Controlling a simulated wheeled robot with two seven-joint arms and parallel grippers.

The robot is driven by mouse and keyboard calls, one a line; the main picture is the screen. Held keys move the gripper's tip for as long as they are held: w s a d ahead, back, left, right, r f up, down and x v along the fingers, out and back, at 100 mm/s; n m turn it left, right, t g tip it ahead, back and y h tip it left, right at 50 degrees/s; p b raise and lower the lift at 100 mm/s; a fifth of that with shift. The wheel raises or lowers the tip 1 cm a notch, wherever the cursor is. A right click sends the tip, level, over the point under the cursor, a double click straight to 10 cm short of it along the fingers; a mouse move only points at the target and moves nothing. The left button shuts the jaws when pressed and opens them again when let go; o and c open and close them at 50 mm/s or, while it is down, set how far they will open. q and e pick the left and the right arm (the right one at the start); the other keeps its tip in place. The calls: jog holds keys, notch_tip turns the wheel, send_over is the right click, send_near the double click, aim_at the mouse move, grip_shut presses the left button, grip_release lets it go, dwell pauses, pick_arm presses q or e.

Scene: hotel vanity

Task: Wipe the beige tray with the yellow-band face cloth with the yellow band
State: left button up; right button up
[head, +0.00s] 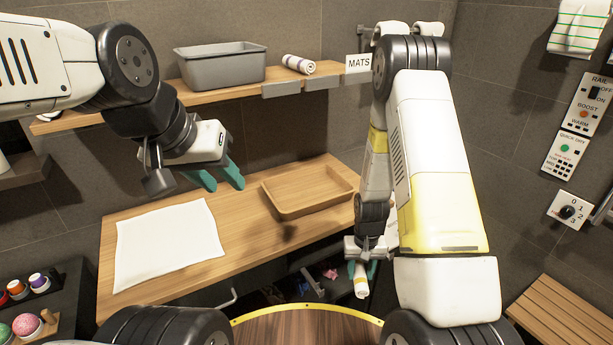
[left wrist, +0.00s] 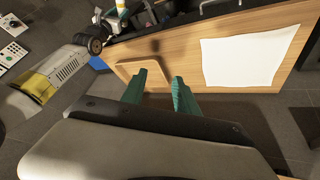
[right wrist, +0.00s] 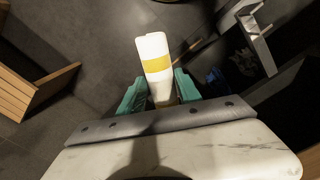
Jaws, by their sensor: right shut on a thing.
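The beige tray (head: 312,190) lies on the wooden counter, right of its middle; it looks empty. It also shows in the left wrist view (left wrist: 147,70). My right gripper (head: 362,270) is shut on the rolled white face cloth (head: 361,285) with the yellow band. It holds the cloth off the counter's front right corner, apart from the tray. In the right wrist view the cloth (right wrist: 152,52) stands out between the teal fingers, its yellow band showing. My left gripper (head: 222,180) is open and empty above the counter's back, left of the tray.
A white mat (head: 165,243) lies flat on the counter's left part. A shelf above holds a grey bin (head: 220,62) and a rolled striped towel (head: 298,64). Bare counter lies between mat and tray. A slatted wooden bench (head: 563,315) stands at lower right.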

pick_arm(q)
jog(key=shift+w, duration=0.15)
jog(key=shift+w+r, duration=0.1)
jog(key=shift+w, duration=0.15)
jog(key=c, duration=0.6)
jog(key=w, duration=0.8)
jog(key=shift+w, duration=0.4)
grip_shut()
jog(key=y, duration=0.2)
send_over(264, 186)
jog(key=shift+n, duration=0.3)
notch_tip(264, 186, down, 18)
jog(key=shift+s+r, duration=0.1)
jog(key=shift+r, duration=0.15)
jog(key=shift+w+f, duration=0.2)
jog(key=shift+f, duration=2.5)
jog(key=shift+f, duration=0.4)
